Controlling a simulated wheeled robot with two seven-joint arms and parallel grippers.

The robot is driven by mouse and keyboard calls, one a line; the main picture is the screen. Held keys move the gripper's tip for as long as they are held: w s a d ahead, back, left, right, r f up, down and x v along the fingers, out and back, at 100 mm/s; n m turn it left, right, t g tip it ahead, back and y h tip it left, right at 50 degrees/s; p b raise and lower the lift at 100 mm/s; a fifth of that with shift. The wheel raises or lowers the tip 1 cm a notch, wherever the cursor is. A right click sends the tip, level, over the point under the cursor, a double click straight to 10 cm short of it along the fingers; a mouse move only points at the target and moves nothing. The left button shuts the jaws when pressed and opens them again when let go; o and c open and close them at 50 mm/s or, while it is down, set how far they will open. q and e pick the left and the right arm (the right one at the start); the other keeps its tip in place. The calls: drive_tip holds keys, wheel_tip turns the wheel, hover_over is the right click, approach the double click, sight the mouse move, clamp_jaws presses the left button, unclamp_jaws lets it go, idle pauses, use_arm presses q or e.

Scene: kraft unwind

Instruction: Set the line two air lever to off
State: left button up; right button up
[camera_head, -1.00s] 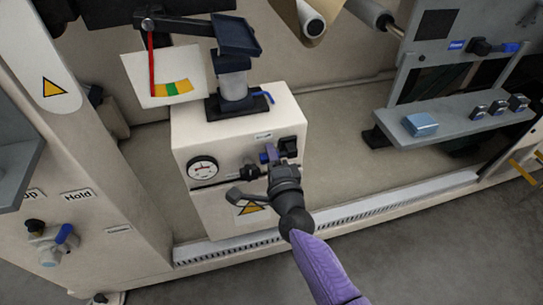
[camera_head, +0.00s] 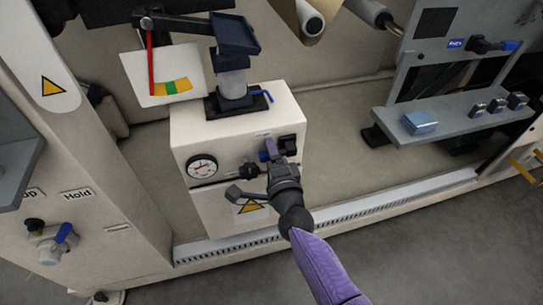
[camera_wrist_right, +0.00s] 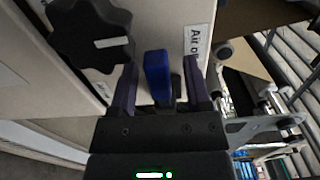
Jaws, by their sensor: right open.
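A blue lever (camera_wrist_right: 158,75) shows in the wrist view, close to a white label (camera_wrist_right: 196,45) that reads "Air o…", its end cut off. My right gripper (camera_wrist_right: 161,90) is open, with one dark finger on each side of the lever. I see gaps between lever and fingers. In the head view my right gripper (camera_head: 276,152) is at the front of the cream box (camera_head: 235,130), at the upper right of its face, and mostly hides the lever. My left gripper is out of view.
A black knob (camera_wrist_right: 92,38) is beside the lever, and a pressure gauge (camera_head: 202,167) is to its left. A grey lever handle (camera_head: 243,195) sits below. Another blue lever (camera_head: 65,233) is on the left column near "Hold". A shelf (camera_head: 450,125) stands at the right.

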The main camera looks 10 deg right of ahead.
drive_tip(key=shift+s+r, duration=0.1)
drive_tip(key=shift+s, duration=0.3)
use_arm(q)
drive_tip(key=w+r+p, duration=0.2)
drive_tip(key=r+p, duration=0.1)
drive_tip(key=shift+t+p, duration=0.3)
use_arm(e)
drive_tip(key=s, duration=0.9)
drive_tip(key=shift+d, duration=0.2)
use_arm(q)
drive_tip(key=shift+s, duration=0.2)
